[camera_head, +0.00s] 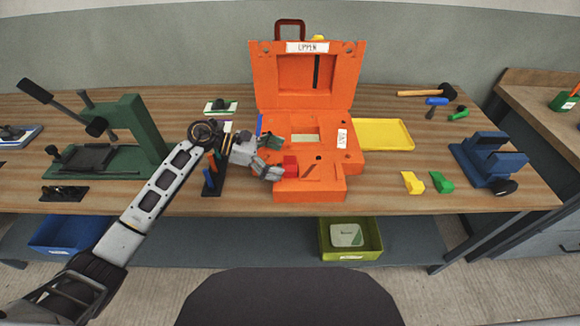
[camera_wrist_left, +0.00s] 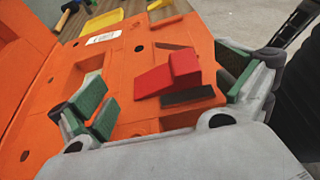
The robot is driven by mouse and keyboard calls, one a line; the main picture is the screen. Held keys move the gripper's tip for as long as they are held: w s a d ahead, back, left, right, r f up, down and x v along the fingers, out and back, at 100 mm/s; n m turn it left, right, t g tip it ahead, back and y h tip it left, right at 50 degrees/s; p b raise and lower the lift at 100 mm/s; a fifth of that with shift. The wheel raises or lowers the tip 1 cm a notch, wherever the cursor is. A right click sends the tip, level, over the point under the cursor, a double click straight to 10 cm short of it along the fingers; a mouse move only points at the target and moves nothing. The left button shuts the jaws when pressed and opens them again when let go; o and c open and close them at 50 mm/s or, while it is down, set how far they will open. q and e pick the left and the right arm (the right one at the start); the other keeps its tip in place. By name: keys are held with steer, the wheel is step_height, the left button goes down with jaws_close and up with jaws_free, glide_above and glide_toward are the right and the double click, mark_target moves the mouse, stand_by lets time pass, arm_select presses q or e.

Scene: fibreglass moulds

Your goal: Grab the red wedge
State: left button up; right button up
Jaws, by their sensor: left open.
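The red wedge (camera_head: 290,166) sits on the lower half of the open orange mould (camera_head: 318,193), near its left side. In the left wrist view the red wedge (camera_wrist_left: 184,68) shows a tall block end and a sloping side, above a dark slot in the orange face. My left gripper (camera_head: 275,158) is at the mould's left edge, right beside the wedge. Its two green-padded fingers (camera_wrist_left: 170,98) are spread wide, with the wedge in view between them and nothing held. I cannot tell whether a finger touches the wedge. My right gripper is not in view.
The mould's raised orange lid (camera_head: 344,72) stands behind. A yellow tray (camera_head: 384,133), a yellow wedge (camera_head: 411,183), a green wedge (camera_head: 441,182) and a blue clamp-like device (camera_head: 489,160) are to the right. A green press (camera_head: 140,130) stands left. The front right bench is mostly clear.

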arm_select(q)
steer(key=shift+x, duration=0.8)
steer(key=shift+d+f, duration=0.1)
steer(key=shift+d, duration=0.15)
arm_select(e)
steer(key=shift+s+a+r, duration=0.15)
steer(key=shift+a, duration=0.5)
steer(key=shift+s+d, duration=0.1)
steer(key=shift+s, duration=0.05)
arm_select(q)
steer(key=c, duration=1)
